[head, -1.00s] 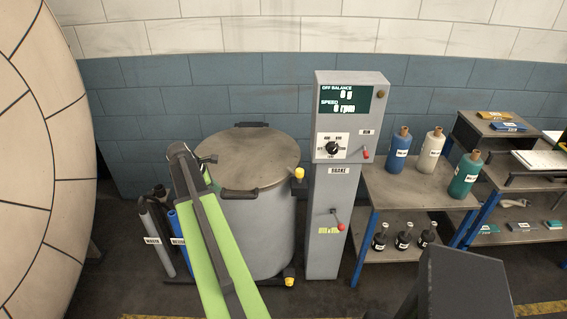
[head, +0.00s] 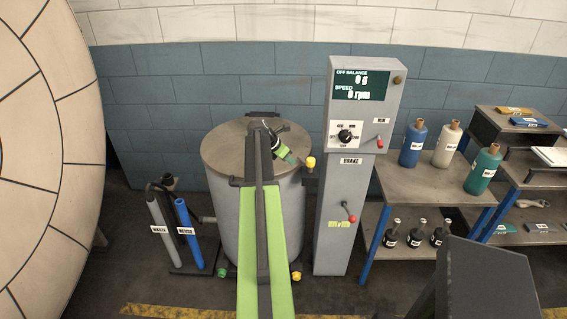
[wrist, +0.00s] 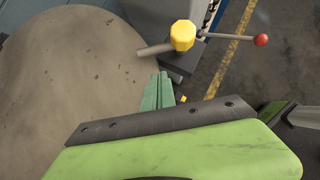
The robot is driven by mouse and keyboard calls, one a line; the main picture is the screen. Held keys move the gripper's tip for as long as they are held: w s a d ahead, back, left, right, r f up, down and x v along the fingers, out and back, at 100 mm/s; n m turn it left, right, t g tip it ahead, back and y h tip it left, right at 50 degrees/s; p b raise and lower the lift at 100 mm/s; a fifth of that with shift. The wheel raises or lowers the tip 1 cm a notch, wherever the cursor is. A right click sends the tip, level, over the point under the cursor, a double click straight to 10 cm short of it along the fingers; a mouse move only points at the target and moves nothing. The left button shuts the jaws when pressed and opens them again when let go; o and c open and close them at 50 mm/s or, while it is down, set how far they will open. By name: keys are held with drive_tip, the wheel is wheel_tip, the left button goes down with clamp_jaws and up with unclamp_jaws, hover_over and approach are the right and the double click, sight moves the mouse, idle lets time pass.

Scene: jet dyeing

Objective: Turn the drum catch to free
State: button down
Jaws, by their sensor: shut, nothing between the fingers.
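The grey drum (head: 225,205) stands against the blue-tiled wall under a round lid (head: 222,150). A yellow knob (head: 310,163), which looks like the drum catch, sits at the lid's right edge. In the wrist view this yellow knob (wrist: 182,35) has a short grey bar pointing left over the lid edge. My gripper (head: 290,159) is shut and empty above the lid's right side, just left of the knob. In the wrist view my green gripper fingers (wrist: 158,92) are below the bar and look apart from it. My arm hides part of the lid and drum.
A grey control column (head: 333,225) stands close right of the drum, with a red-tipped brake lever (head: 350,214). Black, grey and blue tubes (head: 188,233) stand on the left. A shelf table (head: 440,187) with bottles is on the right.

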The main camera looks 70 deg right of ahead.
sight(296, 165)
drive_tip(key=shift+s+d+f, duration=0.25)
drive_tip(key=shift+s+d, duration=0.1)
drive_tip(key=shift+d, duration=0.25)
drive_tip(key=shift+s+d+f, duration=0.25)
drive_tip(key=shift+s+d, duration=0.05)
drive_tip(key=shift+d, duration=0.25)
drive_tip(key=shift+s+d+f, duration=0.25)
drive_tip(key=shift+s+d, duration=0.1)
drive_tip(key=shift+d, duration=0.25)
drive_tip(key=shift+w+d, duration=0.15)
drive_tip(key=shift+d, duration=0.15)
drive_tip(key=shift+a, duration=0.2)
